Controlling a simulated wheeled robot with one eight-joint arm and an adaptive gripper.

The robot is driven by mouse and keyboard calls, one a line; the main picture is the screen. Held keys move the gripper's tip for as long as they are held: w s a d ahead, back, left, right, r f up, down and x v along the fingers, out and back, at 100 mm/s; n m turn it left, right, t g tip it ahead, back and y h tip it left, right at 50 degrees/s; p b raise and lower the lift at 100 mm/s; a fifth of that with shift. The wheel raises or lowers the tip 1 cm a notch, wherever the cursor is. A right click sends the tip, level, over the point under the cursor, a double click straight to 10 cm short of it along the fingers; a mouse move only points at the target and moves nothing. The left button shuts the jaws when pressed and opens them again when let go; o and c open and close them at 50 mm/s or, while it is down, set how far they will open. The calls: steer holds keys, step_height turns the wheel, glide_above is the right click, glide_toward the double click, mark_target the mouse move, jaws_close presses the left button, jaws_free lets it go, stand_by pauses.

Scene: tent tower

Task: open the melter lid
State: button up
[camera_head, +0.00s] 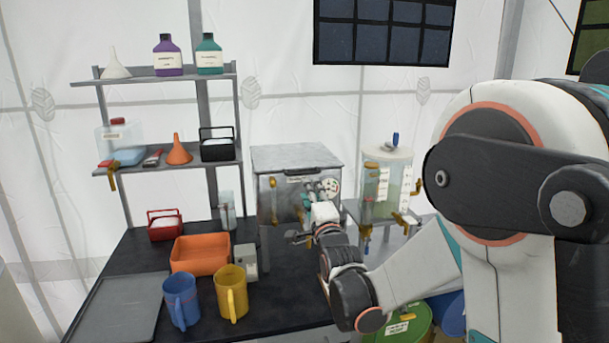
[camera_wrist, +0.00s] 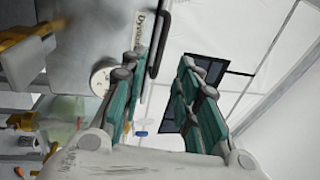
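The melter is a grey metal box (camera_head: 268,205) at the back of the black table, with a flat lid (camera_head: 295,157) lying shut on top. In the wrist view a dark bar handle (camera_wrist: 157,45) stands on the melter's metal face beside a printed label. My gripper (camera_head: 313,190) is in front of the melter's front face, below the lid edge, and partly covers it. In the wrist view its teal fingers (camera_wrist: 156,74) are apart with nothing between their pads. The handle appears between the fingertips, nearer the left one; I cannot tell whether they touch.
A round dial (camera_head: 333,186) and a brass tap (camera_head: 274,208) are on the melter's front. A clear tank (camera_head: 385,185) stands close on its right. An orange bin (camera_head: 200,255), blue mug (camera_head: 181,300) and yellow mug (camera_head: 231,293) stand at front left. A shelf rack (camera_head: 195,163) is behind.

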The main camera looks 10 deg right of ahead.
mark_target(304, 173)
steer(key=w, duration=0.3)
steer(key=w+r+b, duration=0.1)
steer(key=w, duration=0.2)
steer(key=w+r, duration=0.1)
steer(key=w, duration=0.2)
steer(key=shift+w, duration=0.35)
jaws_close()
